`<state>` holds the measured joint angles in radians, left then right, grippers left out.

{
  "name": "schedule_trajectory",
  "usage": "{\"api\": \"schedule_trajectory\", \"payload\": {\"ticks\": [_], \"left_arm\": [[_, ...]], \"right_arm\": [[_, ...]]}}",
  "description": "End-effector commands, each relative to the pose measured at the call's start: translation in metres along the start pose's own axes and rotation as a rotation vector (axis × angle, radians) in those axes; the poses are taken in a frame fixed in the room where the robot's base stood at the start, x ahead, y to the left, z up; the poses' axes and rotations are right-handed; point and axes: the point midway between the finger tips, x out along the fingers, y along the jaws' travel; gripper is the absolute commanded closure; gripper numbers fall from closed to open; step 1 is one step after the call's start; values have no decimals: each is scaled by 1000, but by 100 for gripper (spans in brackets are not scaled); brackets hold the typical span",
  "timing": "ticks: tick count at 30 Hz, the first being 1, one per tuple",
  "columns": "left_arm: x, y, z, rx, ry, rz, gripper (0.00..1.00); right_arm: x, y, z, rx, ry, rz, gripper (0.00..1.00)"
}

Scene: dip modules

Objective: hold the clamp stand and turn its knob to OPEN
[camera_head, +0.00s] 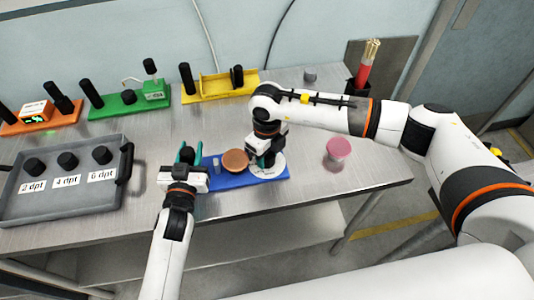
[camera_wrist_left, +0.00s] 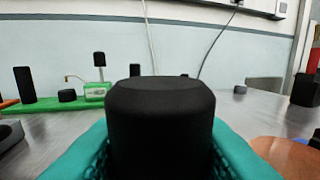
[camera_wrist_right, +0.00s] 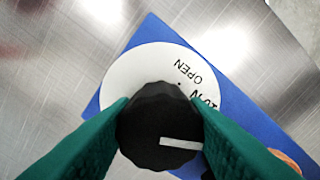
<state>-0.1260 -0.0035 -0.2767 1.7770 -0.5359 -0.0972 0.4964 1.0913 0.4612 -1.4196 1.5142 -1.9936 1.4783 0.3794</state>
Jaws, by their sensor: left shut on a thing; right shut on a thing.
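The clamp stand has a blue base (camera_head: 225,181) lying on the table, with a copper-coloured disc (camera_head: 235,160) near its middle. My left gripper (camera_head: 188,157) is shut on the black post (camera_wrist_left: 160,125) at the stand's left end. My right gripper (camera_head: 265,160) is shut on the black knob (camera_wrist_right: 160,128) over the white dial (camera_wrist_right: 135,75) at the right end.
A grey tray (camera_head: 65,210) with labelled black knobs stands at left. Orange (camera_head: 50,122), green (camera_head: 120,108) and yellow (camera_head: 215,90) modules line the back. A pink jar (camera_head: 338,150) stands right of the stand, near my right arm.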

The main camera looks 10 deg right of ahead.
Motion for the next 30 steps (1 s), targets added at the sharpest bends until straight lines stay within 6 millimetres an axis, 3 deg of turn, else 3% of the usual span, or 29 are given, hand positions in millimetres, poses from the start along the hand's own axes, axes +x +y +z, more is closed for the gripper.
{"api": "schedule_trajectory", "payload": {"ticks": [30], "left_arm": [[0,1,-1,2,3,2,100]], "right_arm": [[-1,2,-1,-924,1,1,82]]}}
